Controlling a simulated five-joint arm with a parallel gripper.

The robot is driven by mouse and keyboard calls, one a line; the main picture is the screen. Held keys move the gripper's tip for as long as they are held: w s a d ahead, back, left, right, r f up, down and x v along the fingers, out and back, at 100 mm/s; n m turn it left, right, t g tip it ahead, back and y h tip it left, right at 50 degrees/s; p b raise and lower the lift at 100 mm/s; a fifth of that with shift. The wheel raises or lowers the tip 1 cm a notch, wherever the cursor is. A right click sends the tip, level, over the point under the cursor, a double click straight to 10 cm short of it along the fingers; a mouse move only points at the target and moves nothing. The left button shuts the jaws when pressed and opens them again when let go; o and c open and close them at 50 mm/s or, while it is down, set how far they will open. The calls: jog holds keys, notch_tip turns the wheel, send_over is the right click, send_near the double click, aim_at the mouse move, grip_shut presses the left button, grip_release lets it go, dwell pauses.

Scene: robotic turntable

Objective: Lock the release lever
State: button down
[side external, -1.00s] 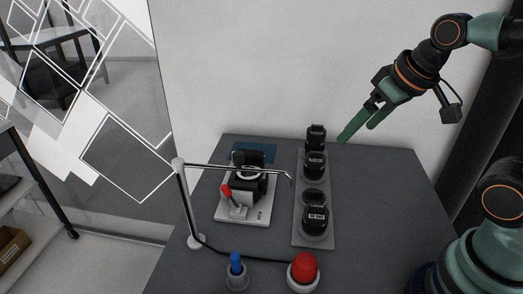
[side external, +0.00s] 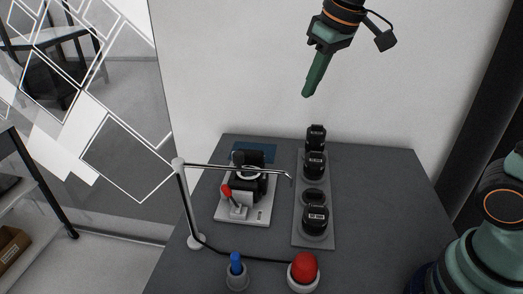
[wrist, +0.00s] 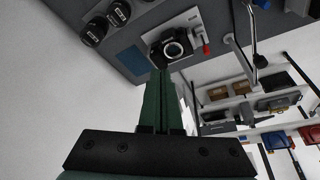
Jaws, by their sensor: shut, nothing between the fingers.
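The release lever (side external: 227,192) has a red tip and stands on a light grey base plate (side external: 258,216) beside a black camera body (side external: 246,183). In the wrist view the red-tipped lever (wrist: 205,46) shows to the right of the camera body (wrist: 170,47). My gripper (side external: 307,94) is high above the back of the table, up and to the right of the lever and well apart from it. Its green fingers (wrist: 160,85) are shut and empty, pointing down in the side view.
Several black lenses (side external: 316,215) stand on a grey rack (side external: 328,236) right of the camera. A metal post with a horizontal arm (side external: 186,205) stands left and reaches over the plate. A red button (side external: 304,267) and a blue knob (side external: 236,264) are at the front. The table's right side is clear.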

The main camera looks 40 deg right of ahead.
jog(key=w+a+n+g, duration=0.1)
jog(key=w+a+n, duration=0.1)
jog(key=w+a, duration=0.5)
jog(key=n+g, duration=0.3)
jog(key=g, duration=0.1)
send_over(232, 198)
jog(key=w+a, duration=0.5)
jog(key=w, duration=0.2)
notch_tip(232, 198, down, 15)
jog(key=shift+s+a+f+h, duration=0.1)
jog(key=shift+s+a+h, duration=0.2)
jog(key=shift+s+h, duration=0.1)
jog(key=shift+f, duration=0.15)
jog(key=f, duration=0.6)
jog(key=d+f, duration=0.1)
jog(key=f, duration=0.2)
jog(key=shift+s+f, duration=0.1)
jog(key=shift+f, duration=0.1)
jog(key=shift+s+d+r, duration=0.35)
jog(key=shift+s+d, duration=0.2)
jog(key=shift+s, duration=0.2)
jog(key=shift+s+d+r, duration=0.35)
jog(key=shift+s+d, duration=0.2)
jog(key=shift+s, duration=0.2)
